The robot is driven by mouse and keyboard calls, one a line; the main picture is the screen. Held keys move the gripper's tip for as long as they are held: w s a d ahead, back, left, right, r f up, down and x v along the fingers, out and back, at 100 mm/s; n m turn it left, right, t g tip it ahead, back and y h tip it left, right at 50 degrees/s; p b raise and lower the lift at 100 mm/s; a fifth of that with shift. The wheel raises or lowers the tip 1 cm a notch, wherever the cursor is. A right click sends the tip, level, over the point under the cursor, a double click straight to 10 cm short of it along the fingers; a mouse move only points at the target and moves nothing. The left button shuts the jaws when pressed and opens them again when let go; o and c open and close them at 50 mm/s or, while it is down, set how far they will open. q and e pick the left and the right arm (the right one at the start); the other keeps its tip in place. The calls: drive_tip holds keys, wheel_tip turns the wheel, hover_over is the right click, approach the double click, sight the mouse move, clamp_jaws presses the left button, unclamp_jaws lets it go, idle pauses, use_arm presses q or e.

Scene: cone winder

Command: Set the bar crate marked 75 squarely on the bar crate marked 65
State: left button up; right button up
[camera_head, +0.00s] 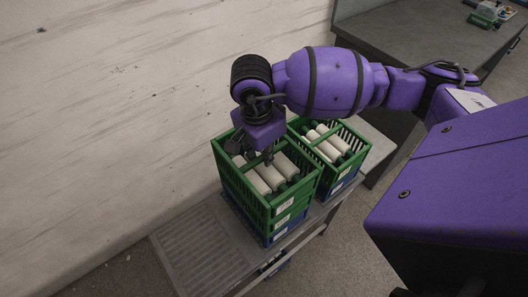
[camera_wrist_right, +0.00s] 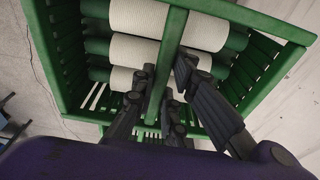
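My right gripper (camera_wrist_right: 166,72) is at the top of a green bar crate (camera_head: 228,165) holding several white rolls (camera_head: 285,166). In the right wrist view its dark fingers stand on both sides of the green crate's middle bar (camera_wrist_right: 172,38), close to it; I cannot tell whether they press on it. This crate tops the nearer stack, with another green crate (camera_head: 287,218) and a blue crate (camera_head: 276,238) below. The upper crates look roughly lined up. Labels show on the crate fronts, but their numbers are too small to read. My left gripper is out of view.
A second stack, a green crate (camera_head: 354,160) with white rolls above a blue crate (camera_head: 343,186), stands close to the right. Both stacks are on a grey bench (camera_head: 190,250), whose left end is bare. A wall is behind; a dark table (camera_head: 425,35) is at the upper right.

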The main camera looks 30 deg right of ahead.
drive_tip(key=o, duration=0.5)
drive_tip(key=shift+c, duration=0.2)
